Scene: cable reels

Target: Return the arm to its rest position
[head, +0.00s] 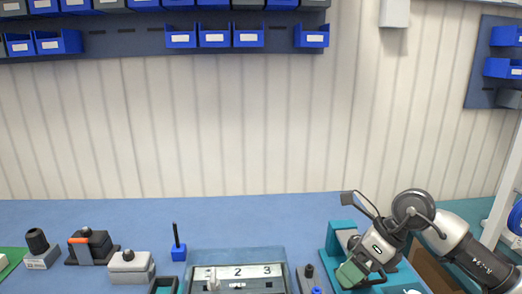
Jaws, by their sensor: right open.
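My right arm comes in from the right. Its gripper (364,277) is low in the picture, in front of a teal stand (337,236) on the blue bench. The jaws are open, and I see nothing held between them. The arm and gripper hide part of the stand, so I cannot tell whether they touch it. My left gripper is not in view.
On the blue bench (110,216) are a grey panel numbered 2 and 3 (238,283), a blue block with a black rod (179,252), and several knobbed blocks (130,267) at left. Blue bins (215,37) hang on the wall. The rear bench is clear.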

